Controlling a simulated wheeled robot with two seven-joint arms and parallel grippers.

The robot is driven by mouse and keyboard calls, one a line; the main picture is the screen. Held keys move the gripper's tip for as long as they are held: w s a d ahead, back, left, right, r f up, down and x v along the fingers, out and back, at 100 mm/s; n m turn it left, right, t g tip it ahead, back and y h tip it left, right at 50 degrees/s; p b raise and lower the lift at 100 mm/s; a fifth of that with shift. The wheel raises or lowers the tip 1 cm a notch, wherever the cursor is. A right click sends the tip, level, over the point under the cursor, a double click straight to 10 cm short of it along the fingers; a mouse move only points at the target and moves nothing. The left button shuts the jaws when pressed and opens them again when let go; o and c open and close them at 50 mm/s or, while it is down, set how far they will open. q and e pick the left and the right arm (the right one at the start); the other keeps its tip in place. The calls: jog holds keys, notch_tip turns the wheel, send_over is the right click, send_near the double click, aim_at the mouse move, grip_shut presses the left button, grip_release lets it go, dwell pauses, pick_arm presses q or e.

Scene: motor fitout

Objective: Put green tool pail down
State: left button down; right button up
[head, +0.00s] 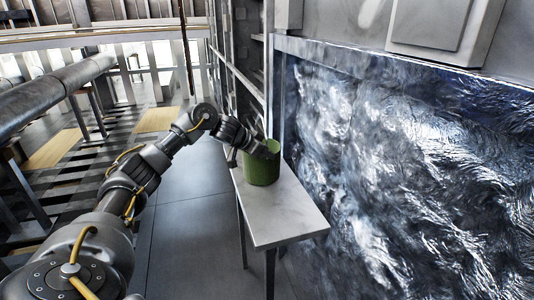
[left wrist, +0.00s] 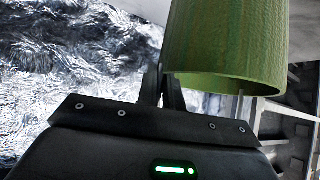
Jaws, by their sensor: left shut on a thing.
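The green tool pail (head: 262,167) is at the far end of a narrow white marble-topped table (head: 288,212) in the head view. It looks upright; I cannot tell whether its base touches the top. My left gripper (head: 267,150) reaches in from the left and is shut on the pail at its upper rim. In the left wrist view the pail (left wrist: 226,45) fills the upper right, with the left gripper's fingers (left wrist: 163,88) at its wall. The inside of the pail is mostly hidden. My right gripper is not in view.
A dark, shiny rippled wall panel (head: 400,170) stands close along the table's right side. The near part of the tabletop is bare. Open dark floor (head: 185,220) lies left of the table. A large pipe (head: 50,82) and railings are farther left.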

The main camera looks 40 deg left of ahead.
pick_arm(q)
jog(key=c, duration=1.9)
grip_release()
jog(key=shift+f, duration=0.1)
jog(key=o, duration=0.4)
jog(key=shift+c, duration=0.2)
jog(key=shift+s+r, duration=0.1)
jog(key=shift+r, duration=0.1)
jog(key=b+v, duration=0.3)
jog(key=v, duration=0.9)
jog(key=shift+f, duration=0.1)
